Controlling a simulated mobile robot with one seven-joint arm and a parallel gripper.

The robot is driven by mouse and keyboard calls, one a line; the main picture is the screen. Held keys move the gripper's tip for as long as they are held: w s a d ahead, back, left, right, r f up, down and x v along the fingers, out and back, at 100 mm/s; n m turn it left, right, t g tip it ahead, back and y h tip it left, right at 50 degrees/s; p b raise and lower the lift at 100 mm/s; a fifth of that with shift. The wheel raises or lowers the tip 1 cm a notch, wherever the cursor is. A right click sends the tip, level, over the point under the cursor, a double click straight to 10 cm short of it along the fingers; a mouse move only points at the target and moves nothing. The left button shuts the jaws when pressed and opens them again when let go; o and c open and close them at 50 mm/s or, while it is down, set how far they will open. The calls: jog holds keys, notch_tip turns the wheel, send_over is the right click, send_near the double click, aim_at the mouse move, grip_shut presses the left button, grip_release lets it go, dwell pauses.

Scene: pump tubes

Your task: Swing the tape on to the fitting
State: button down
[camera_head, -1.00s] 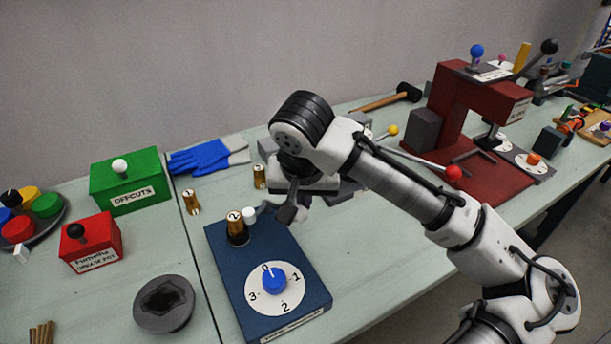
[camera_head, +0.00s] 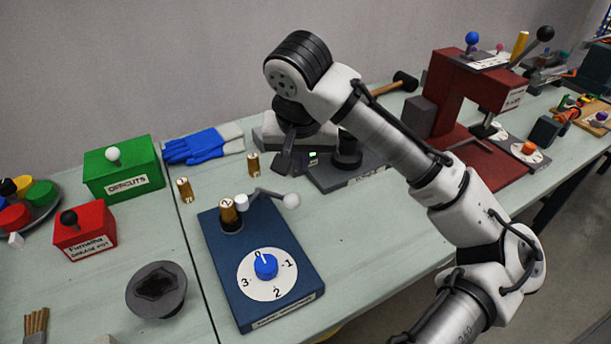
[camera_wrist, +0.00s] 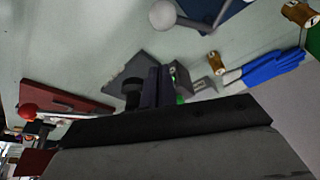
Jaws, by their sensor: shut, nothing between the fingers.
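A dark blue box (camera_head: 287,251) with a blue dial knob (camera_head: 266,266) sits on the bench. A brass fitting (camera_head: 228,210) marked 2 stands upright in a black seat at its back left. A small white roll (camera_head: 241,202), seemingly the tape, is right beside the fitting; I cannot tell if they touch. A grey lever with a pale ball end (camera_head: 291,201) reaches right from the roll. The ball also shows in the wrist view (camera_wrist: 162,15). My gripper (camera_head: 283,166) is shut and empty, behind and above the ball, apart from it. It also shows in the wrist view (camera_wrist: 158,80).
Two loose brass fittings (camera_head: 184,190) (camera_head: 253,165) stand behind the box. A grey device (camera_head: 347,170) with a green light is beyond my gripper. A red press (camera_head: 470,110) stands right. Green (camera_head: 124,174) and red (camera_head: 85,236) boxes and a dark bowl (camera_head: 157,290) are left.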

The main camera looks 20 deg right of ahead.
jog(key=v, duration=0.4)
jog(key=shift+w+a+r, duration=0.15)
jog(key=shift+a+r, duration=0.05)
dwell(0.3)
